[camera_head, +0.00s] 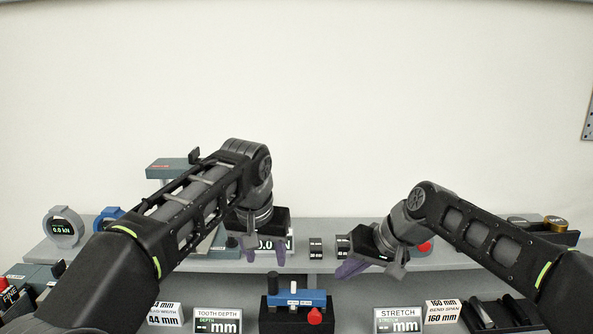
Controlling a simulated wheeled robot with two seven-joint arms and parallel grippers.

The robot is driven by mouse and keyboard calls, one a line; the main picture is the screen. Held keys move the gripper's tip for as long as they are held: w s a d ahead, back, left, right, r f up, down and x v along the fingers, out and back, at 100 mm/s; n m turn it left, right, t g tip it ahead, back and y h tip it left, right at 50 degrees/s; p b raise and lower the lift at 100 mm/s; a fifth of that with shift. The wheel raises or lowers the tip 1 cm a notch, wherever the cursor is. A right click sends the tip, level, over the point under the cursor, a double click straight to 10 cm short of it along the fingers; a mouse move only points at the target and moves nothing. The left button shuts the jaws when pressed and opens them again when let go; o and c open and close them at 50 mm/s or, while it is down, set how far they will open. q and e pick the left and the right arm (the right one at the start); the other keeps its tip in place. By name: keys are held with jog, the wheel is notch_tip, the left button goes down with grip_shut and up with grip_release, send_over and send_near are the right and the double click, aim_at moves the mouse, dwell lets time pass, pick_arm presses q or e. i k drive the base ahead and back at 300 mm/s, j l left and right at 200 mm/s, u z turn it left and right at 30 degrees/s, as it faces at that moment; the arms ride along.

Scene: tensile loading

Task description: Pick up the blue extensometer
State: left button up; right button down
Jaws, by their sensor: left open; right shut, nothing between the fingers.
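A blue bar-shaped device (312,297), which looks like the extensometer, rests on a black block at the front middle of the bench. It has a white part, a dark knob at its left and a red knob at its right. My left gripper (264,254) points down above and slightly left of the device, apart from it. Its purple fingers are spread and empty. My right gripper (349,269) is to the right of and above the device, shut and empty, angled down to the left.
A blue ring-shaped thing (103,217) and a round gauge (62,227) stand at the left, partly behind my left arm. Label cards, including one for tooth depth (217,320) and one for stretch (397,319), flank the black block. Dark trays are at the right.

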aim_at(277, 295)
jog(key=k, duration=0.95)
